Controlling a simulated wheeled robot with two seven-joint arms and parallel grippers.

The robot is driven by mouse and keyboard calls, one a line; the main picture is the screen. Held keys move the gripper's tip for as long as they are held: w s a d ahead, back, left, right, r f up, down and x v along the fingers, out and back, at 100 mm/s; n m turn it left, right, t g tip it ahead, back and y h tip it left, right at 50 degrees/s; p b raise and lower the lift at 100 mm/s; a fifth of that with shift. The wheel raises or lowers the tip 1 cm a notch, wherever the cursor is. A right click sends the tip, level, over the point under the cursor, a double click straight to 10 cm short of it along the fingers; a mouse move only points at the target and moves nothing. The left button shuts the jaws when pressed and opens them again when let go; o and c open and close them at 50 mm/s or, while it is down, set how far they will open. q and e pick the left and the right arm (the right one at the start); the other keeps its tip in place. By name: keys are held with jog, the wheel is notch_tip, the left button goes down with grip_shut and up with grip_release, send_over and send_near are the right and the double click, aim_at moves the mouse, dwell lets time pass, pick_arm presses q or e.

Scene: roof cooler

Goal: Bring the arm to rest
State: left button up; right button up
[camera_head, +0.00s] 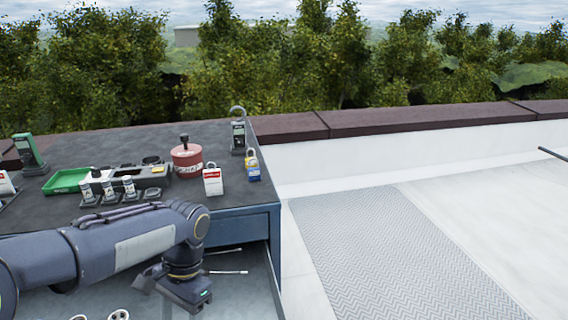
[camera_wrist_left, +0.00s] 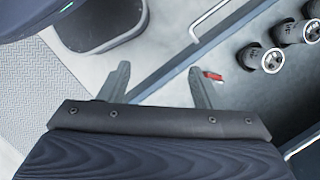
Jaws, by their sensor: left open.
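My left arm (camera_head: 120,250) reaches in from the left in the head view, bent in front of the bench. Its gripper (camera_head: 180,288) points down over the open drawer (camera_head: 268,285). In the left wrist view the left gripper (camera_wrist_left: 157,75) has its two fingers apart, with nothing between them. A drawer edge (camera_wrist_left: 195,60) runs under the fingers, and a small red item (camera_wrist_left: 213,76) shows beside the right finger. My right gripper is not in view.
The dark bench top (camera_head: 120,145) holds a green tray (camera_head: 66,180), a red round container (camera_head: 187,160), padlocks (camera_head: 212,180) and a hooked device (camera_head: 238,132). Thin rods (camera_head: 226,272) lie in the drawer. Roof with a grey walkway mat (camera_head: 390,250) is clear at right.

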pick_arm(q)
jog(key=s+f+n+t+h+b, duration=0.3)
jog(key=s+f+n+t+b, duration=0.15)
jog(key=s, duration=0.25)
jog(key=s+f+n+t+h+b, duration=0.2)
jog(key=s+f+n+t+b, duration=0.1)
jog(key=s+t+b, duration=0.3)
notch_tip(320, 180, up, 24)
jog(key=s+g+p, duration=0.1)
jog(key=p, duration=2.4)
jog(key=shift+a+f, duration=0.15)
jog(key=shift+a, duration=0.15)
jog(key=shift+g, duration=0.25)
